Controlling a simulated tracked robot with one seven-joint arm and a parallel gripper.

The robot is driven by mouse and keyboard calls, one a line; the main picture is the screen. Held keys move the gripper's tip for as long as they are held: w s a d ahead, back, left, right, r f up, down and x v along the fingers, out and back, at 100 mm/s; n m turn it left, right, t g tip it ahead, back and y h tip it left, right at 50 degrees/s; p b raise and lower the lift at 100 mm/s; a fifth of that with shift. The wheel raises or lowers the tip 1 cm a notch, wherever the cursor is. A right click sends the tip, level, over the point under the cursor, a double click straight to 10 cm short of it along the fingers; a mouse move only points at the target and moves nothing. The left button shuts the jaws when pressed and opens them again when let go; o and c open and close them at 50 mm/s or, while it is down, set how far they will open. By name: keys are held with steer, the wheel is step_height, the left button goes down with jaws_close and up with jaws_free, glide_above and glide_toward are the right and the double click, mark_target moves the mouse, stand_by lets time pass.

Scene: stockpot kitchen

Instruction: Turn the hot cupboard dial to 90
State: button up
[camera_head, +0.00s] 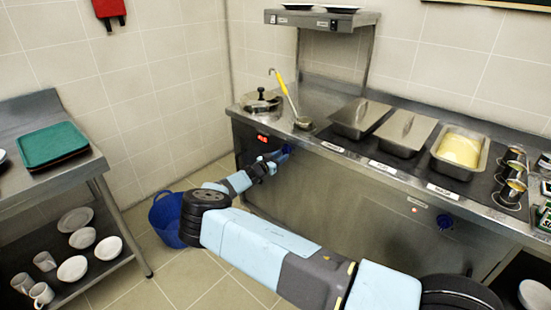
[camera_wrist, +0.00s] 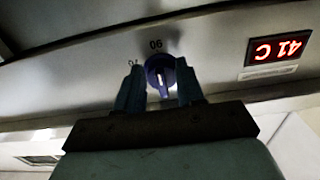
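The blue hot cupboard dial (camera_wrist: 161,72) is on the steel front panel, with a pale pointer mark on its face. A "90" label, upside down in the wrist view, sits just above it, and another, hard-to-read label is at its upper left. My gripper (camera_wrist: 160,88) has one finger on each side of the dial, close to its edges; whether they press on it I cannot tell. In the head view, my gripper (camera_head: 272,163) reaches the panel's left part, and only a bit of the dial (camera_head: 284,150) shows. A red display (camera_wrist: 277,48) appears to read 41 C.
The counter holds a lidded pot (camera_head: 262,102), a ladle (camera_head: 287,92) and several steel pans (camera_head: 405,132). A second blue dial (camera_head: 445,221) is farther right on the panel. A blue bucket (camera_head: 167,219) stands on the floor beside my arm. A rack with a green tray (camera_head: 52,145) is left.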

steer(key=v, duration=1.3)
steer(key=shift+s+a, duration=0.25)
